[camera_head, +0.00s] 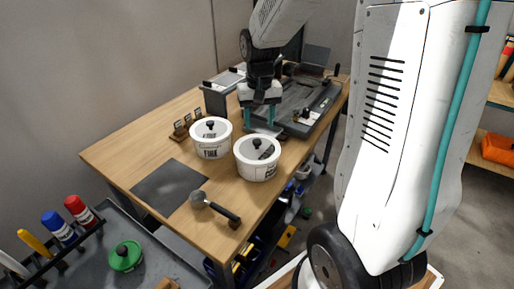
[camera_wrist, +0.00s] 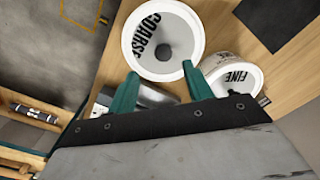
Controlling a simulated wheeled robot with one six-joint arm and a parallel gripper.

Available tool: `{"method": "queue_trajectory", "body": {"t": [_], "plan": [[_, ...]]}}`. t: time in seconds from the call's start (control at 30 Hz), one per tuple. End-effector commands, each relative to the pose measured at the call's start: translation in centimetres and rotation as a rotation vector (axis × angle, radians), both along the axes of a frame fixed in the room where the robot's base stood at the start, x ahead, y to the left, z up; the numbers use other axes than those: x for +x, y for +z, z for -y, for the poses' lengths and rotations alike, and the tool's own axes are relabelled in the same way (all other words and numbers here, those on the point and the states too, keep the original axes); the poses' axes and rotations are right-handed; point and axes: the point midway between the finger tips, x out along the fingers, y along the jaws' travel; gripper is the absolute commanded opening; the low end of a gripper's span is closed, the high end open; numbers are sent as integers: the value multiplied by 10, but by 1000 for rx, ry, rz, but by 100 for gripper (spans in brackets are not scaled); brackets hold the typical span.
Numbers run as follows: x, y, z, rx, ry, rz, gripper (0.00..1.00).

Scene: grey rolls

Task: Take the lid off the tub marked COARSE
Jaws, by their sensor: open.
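The tub marked COARSE (camera_wrist: 184,22) is white, with its name on the lid and a dark round knob (camera_wrist: 164,53) in the middle. In the head view it is the right-hand tub (camera_head: 258,171), upright on the table with its lid (camera_head: 249,146) on. The tub marked FINE (camera_wrist: 238,75) stands beside it, also lidded; it shows in the head view (camera_head: 210,150). My gripper (camera_head: 259,122) is open and empty, above the table behind the tubs. In the wrist view its teal fingertips (camera_wrist: 159,72) point towards the COARSE tub's near edge. I cannot tell their exact height.
The wooden table (camera_head: 130,149) carries a dark mat (camera_head: 168,187), a round-headed tool with a dark handle (camera_head: 217,208), small cards in a wooden holder (camera_head: 186,126) and a grey tray (camera_head: 300,104).

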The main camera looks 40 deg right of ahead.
Motion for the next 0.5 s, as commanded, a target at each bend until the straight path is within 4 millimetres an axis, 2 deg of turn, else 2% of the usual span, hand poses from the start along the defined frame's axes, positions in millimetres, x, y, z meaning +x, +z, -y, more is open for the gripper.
{"method": "queue_trajectory", "body": {"t": [0.4,0.5], "plan": [[2,-56,-6,1,2,-4,51],[2,-64,-6,1,2,-2,51]]}}
